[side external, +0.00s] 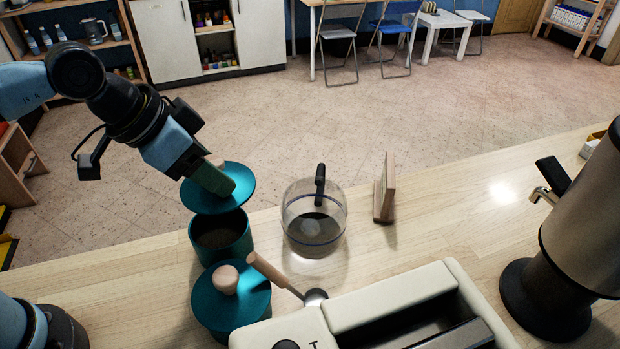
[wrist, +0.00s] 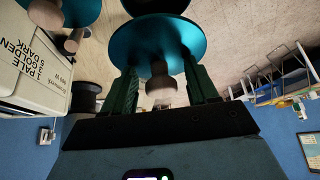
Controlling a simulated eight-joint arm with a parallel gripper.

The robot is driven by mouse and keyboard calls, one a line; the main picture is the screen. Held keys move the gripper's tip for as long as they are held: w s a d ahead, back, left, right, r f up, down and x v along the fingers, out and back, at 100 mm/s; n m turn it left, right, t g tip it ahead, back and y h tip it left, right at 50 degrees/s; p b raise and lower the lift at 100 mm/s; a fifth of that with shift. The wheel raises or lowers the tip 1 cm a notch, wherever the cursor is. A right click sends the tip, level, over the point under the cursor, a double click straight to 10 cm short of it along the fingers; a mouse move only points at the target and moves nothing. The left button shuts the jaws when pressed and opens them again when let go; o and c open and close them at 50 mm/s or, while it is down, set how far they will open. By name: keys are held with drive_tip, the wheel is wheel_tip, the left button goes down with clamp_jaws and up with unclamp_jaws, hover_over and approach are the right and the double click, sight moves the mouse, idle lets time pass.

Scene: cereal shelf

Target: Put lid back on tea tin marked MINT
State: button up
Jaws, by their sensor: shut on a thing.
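My gripper (side external: 214,180) is shut on the wooden knob (wrist: 160,88) of a round teal lid (side external: 240,188), with the knob between the two green fingers. The lid also shows in the wrist view (wrist: 150,42). It is held over an open teal tin (side external: 221,238) and looks slightly tilted. A gap shows at the tin's near rim; I cannot tell whether the far side touches. The tin's inside is dark. A second teal tin (side external: 232,302) with a lid and wooden knob stands just in front of it. No MINT marking is readable on either tin.
A clear pitcher (side external: 314,222) with a black handle stands right of the open tin, with a wooden stand (side external: 385,190) beyond it. A wooden-handled scoop (side external: 270,271) and a cream toaster (side external: 400,297) are in front. A metal urn (side external: 580,235) stands at the right. Counter between is clear.

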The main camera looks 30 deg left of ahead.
drive_tip(key=shift+s+a+f, duration=0.35)
drive_tip(key=shift+s+a, duration=0.1)
drive_tip(key=shift+a, duration=0.3)
drive_tip(key=shift+f, duration=3.1)
drive_tip(key=shift+f, duration=0.75)
drive_tip(key=o, duration=1.1)
drive_tip(key=shift+r, duration=0.15)
drive_tip(key=shift+v, duration=5.9)
drive_tip(key=shift+s+d, duration=0.1)
drive_tip(key=shift+s, duration=0.05)
